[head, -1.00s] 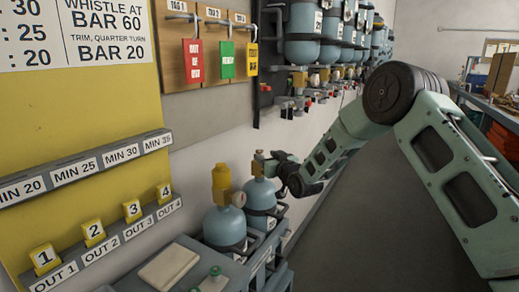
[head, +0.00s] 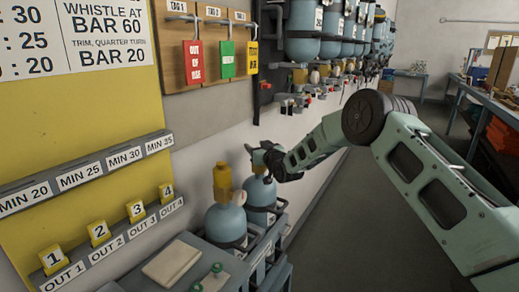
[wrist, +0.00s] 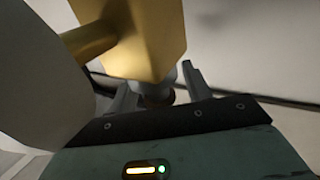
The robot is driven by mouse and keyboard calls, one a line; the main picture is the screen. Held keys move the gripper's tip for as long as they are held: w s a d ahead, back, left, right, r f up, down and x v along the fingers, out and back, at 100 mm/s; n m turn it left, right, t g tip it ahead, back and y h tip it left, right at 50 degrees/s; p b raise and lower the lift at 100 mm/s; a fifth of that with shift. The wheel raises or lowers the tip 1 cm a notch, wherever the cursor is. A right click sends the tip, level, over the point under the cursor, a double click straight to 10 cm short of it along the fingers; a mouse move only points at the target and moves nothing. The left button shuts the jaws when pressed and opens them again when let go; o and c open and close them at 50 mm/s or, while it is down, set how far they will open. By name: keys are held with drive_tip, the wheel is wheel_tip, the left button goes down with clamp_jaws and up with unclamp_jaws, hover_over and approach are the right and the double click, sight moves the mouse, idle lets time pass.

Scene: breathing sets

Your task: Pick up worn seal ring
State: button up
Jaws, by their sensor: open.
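I cannot clearly make out a worn seal ring in either view. My gripper (head: 262,157) is above the rear of two blue cylinders (head: 260,194), at its valve. In the wrist view my gripper (wrist: 163,88) is open, with a finger on each side of a small dark round part (wrist: 157,92) below a brass valve body (wrist: 138,45); I cannot tell if that part is the ring or if the fingers touch it. A grey rounded knob (wrist: 40,75) fills the left of that view. The front cylinder (head: 225,220) has a yellow-brass valve (head: 222,180).
The cylinders stand in a grey rack (head: 205,250) with a pale pad (head: 172,262) and green knobs. Numbered yellow blocks (head: 99,233) sit on a wall ledge at left. More cylinders (head: 305,45) hang on the wall. The floor at right is open.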

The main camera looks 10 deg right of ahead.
drive_tip(key=shift+c, duration=0.3)
drive_tip(key=c, duration=1)
drive_tip(key=shift+r+b, duration=0.75)
drive_tip(key=shift+r, duration=6.25)
